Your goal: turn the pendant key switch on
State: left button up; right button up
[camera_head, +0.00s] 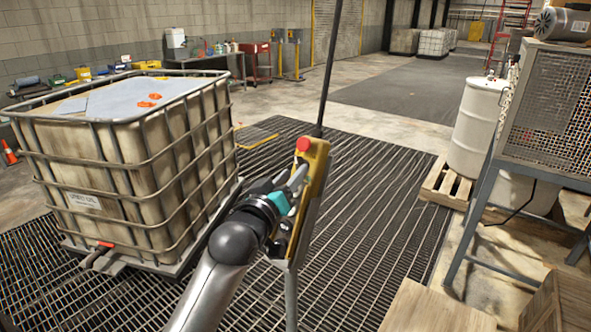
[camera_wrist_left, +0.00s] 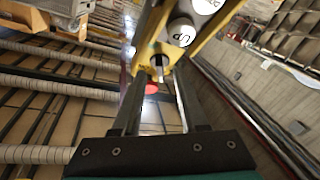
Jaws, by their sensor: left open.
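The yellow pendant (camera_head: 318,172) hangs on a dark cable (camera_head: 329,65) near the middle of the head view, with a red button (camera_head: 303,144) near its top. My left gripper (camera_head: 297,180) is close to the pendant's face, below the red button. In the left wrist view the pendant (camera_wrist_left: 150,40) shows white buttons (camera_wrist_left: 181,31), one marked UP, and the red button (camera_wrist_left: 152,88). A small metal key switch (camera_wrist_left: 159,66) sits between them. My left gripper (camera_wrist_left: 160,85) is open, its fingers on either side of the key switch; contact cannot be told.
A caged liquid tank (camera_head: 120,165) stands at left on the floor grating (camera_head: 375,180). A white drum (camera_head: 477,125) on a pallet (camera_head: 445,186) and a mesh-guarded metal stand (camera_head: 555,90) are at right. Wooden crates (camera_head: 435,308) are at the lower right. The grating behind the pendant is clear.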

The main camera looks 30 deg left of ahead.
pick_arm(q)
jog(key=shift+w+a, duration=0.15)
jog(key=shift+w, duration=0.95)
grip_shut()
